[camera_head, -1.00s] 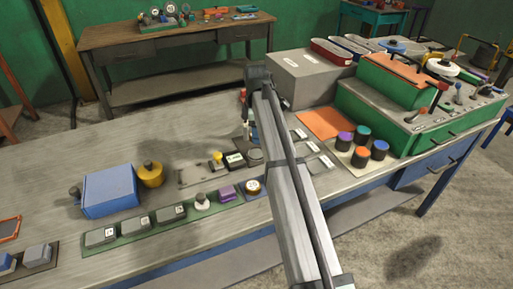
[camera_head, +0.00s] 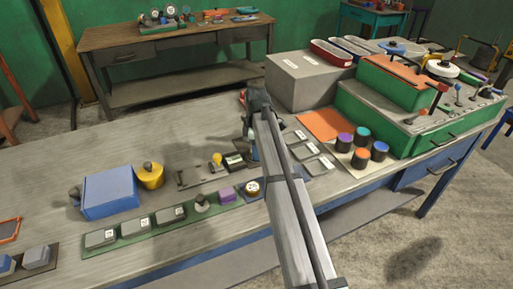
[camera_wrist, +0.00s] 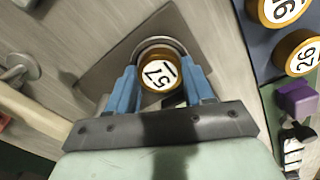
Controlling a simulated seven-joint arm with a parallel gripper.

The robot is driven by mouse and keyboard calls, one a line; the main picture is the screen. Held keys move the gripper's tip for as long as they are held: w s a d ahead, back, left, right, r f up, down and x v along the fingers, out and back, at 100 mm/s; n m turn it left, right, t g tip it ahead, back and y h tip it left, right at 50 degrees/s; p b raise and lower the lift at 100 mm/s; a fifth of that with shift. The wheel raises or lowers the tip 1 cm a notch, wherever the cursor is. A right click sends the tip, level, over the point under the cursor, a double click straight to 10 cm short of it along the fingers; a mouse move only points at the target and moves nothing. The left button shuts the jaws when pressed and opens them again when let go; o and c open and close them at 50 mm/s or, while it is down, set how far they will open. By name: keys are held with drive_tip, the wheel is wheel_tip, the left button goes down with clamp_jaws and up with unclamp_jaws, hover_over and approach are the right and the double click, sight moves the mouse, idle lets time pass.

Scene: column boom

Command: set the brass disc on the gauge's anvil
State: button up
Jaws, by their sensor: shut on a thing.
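My gripper (camera_wrist: 160,82) has its blue fingers closed on either side of a brass disc (camera_wrist: 157,74) in the wrist view. The disc has a white face with a number that looks like 57. Just beyond it shows the rim of a round metal anvil (camera_wrist: 160,43) on a grey plate (camera_wrist: 112,70). The disc overlaps the anvil in this view; I cannot tell whether they touch. In the head view my gripper (camera_head: 250,150) is low over the bench, and the held disc and anvil are hidden by my arm.
Other numbered brass discs (camera_wrist: 298,52) lie at the right of the wrist view. In the head view a green rail (camera_head: 138,228) with blocks runs along the front. A blue box (camera_head: 109,191) and brass pot (camera_head: 151,176) stand left, a grey box (camera_head: 308,80) behind.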

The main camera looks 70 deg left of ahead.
drive_tip(key=o, duration=1.3)
drive_tip(key=shift+r, duration=0.1)
wheel_tip(320, 180, up, 12)
